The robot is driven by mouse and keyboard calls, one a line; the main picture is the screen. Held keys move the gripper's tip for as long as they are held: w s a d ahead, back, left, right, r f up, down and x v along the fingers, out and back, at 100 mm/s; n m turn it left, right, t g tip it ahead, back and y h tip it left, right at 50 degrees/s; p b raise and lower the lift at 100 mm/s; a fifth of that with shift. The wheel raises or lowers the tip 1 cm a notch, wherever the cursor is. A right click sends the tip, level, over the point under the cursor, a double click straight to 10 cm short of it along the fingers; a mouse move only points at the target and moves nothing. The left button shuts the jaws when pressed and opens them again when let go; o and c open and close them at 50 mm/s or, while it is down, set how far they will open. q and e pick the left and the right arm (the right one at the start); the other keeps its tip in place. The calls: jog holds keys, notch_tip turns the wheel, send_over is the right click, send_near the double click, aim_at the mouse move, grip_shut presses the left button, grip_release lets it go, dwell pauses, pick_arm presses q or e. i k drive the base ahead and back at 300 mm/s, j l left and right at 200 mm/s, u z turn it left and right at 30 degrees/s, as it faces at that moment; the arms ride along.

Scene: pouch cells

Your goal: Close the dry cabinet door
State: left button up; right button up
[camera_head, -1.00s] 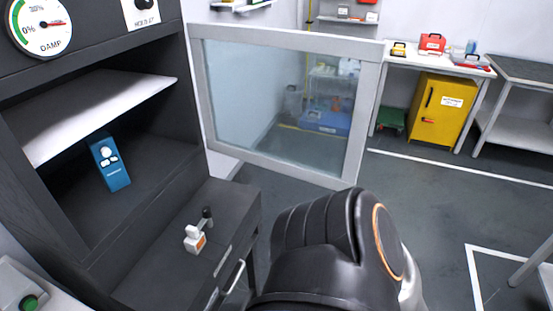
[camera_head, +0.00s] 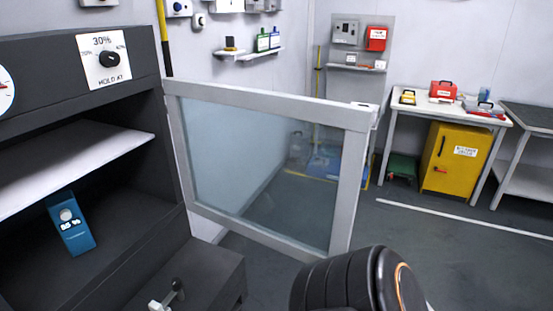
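The dry cabinet (camera_head: 155,225) stands at the left with its front opening uncovered. Its door (camera_head: 272,99), a grey frame around a clear pane, is swung wide open, hinged at the cabinet's right side and reaching out to the right. Inside the cabinet are a white shelf (camera_head: 75,160) and, below it, a blue device (camera_head: 70,225). A dark arm link of mine shows at the bottom, below the door's free edge. Neither of my grippers is in view, so whether anything touches the door cannot be seen.
A small item with a dark knob (camera_head: 170,295) sits on the dark surface below the cabinet. A yellow cabinet (camera_head: 452,160) stands under a white table (camera_head: 440,105) at the back right. The floor (camera_head: 430,250) right of the door is clear.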

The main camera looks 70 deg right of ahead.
aim_at(357, 121)
jog(key=k+l, duration=0.1)
jog(key=l, duration=0.35)
jog(key=k+l, duration=0.15)
jog(key=l, duration=0.3)
jog(key=k+l, duration=0.1)
jog(key=l, duration=0.3)
jog(key=k+l+z, duration=0.1)
jog(key=l, duration=0.35)
jog(key=k+l, duration=0.1)
jog(key=l, duration=0.35)
jog(key=k+l, duration=0.1)
jog(key=l, duration=0.35)
